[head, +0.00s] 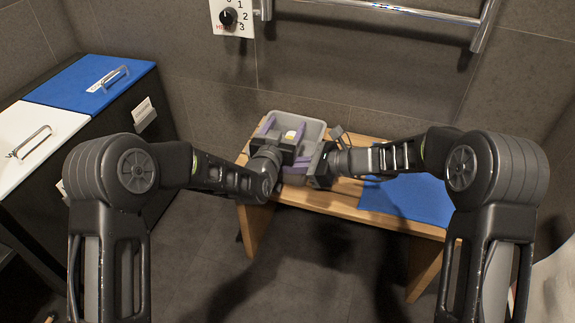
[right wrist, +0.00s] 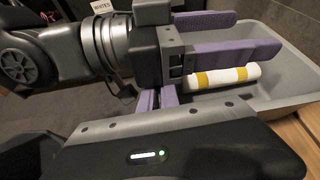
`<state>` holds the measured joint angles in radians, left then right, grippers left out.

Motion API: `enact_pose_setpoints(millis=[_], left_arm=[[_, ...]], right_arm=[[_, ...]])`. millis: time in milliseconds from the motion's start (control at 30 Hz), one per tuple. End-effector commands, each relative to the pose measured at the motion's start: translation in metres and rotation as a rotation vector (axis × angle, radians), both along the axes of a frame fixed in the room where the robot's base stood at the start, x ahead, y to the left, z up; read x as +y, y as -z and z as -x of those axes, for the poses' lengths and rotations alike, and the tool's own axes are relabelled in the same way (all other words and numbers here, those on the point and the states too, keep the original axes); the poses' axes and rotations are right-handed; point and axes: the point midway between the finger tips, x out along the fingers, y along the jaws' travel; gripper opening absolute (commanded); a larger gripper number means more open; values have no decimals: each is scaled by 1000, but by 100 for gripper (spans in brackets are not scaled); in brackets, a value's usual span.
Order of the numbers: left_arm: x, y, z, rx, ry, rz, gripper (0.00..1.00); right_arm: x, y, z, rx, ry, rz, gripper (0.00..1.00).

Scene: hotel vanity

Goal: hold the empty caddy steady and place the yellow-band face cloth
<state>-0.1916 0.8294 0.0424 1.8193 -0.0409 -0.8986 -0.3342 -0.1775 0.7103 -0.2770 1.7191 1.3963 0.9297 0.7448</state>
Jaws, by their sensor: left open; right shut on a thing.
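The grey caddy (head: 312,129) stands on a wooden bench. The face cloth, a white roll with yellow bands (right wrist: 225,77), lies inside it near a wall in the right wrist view; a small part shows in the head view (head: 291,134). My left gripper (head: 283,129) is open with its purple fingers over the caddy, apart around the cloth; in the right wrist view its fingers (right wrist: 228,38) are above and beside the roll. My right gripper (head: 306,162) is shut on the caddy's near wall; its fingertips (right wrist: 158,98) are partly hidden by its own body.
A blue mat (head: 410,198) lies on the right part of the bench (head: 330,200). A dark cabinet with a blue lid (head: 95,82) and a white lid (head: 32,135) stands at the left. A metal rail (head: 400,10) and a dial panel (head: 232,17) are on the back wall.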

Motion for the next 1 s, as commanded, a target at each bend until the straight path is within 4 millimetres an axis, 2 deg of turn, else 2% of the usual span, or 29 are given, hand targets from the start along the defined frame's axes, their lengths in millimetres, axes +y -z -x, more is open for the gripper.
enact_pose_setpoints(millis=[33, 267, 700, 1000], left_arm=[[6, 46, 12, 80, 9, -49, 66], [10, 37, 25, 67, 8, -42, 66], [21, 2, 75, 14, 8, -12, 66], [21, -4, 81, 7, 7, -6, 66]], right_arm=[[11, -15, 0, -28, -22, -29, 0], [10, -16, 0, -26, -20, -29, 0], [8, -15, -2, -21, -13, -27, 0], [7, -14, -1, -20, -13, -24, 0]])
